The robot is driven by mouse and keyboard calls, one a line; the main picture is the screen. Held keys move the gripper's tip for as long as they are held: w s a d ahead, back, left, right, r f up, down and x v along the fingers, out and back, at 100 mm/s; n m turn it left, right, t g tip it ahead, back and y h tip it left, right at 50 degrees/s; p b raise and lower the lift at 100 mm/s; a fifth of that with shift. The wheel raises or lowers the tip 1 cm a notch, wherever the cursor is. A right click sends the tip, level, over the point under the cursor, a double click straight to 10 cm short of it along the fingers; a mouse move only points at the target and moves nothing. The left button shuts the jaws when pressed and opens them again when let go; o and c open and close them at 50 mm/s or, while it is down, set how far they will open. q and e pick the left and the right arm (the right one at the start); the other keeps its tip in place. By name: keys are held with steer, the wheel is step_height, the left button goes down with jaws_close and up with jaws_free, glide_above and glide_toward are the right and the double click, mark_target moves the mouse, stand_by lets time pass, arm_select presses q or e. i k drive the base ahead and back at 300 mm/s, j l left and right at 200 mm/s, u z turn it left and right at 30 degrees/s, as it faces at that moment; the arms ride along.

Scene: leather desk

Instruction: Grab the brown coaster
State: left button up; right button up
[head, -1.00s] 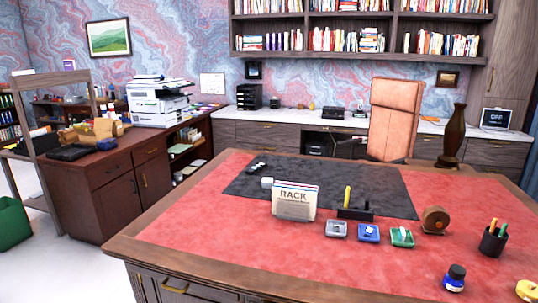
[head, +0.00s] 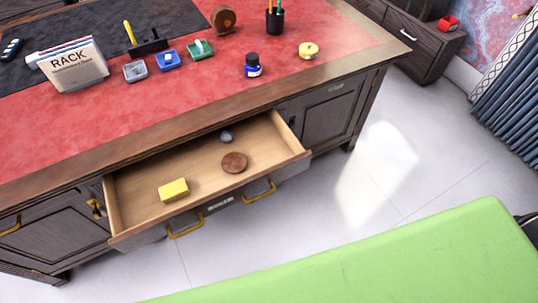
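A round, flat brown coaster (head: 235,162) lies on the floor of an open wooden drawer (head: 150,190) in the front of the desk. It lies right of the drawer's middle, and nothing covers it. Neither my left nor my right gripper shows in the head view.
A yellow block (head: 173,190) and a small grey round object (head: 226,136) share the drawer. Above, the red-topped desk (head: 110,115) holds a RACK card holder (head: 75,68), small trays, an ink bottle (head: 252,66) and a pen cup (head: 275,20).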

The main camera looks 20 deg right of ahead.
mark_target(234, 163)
steer(key=j+z, duration=0.45)
steer(key=j, duration=0.55)
steer(key=k+j+z, duration=0.1)
steer(key=j+z, duration=0.3)
steer(key=j, duration=0.6)
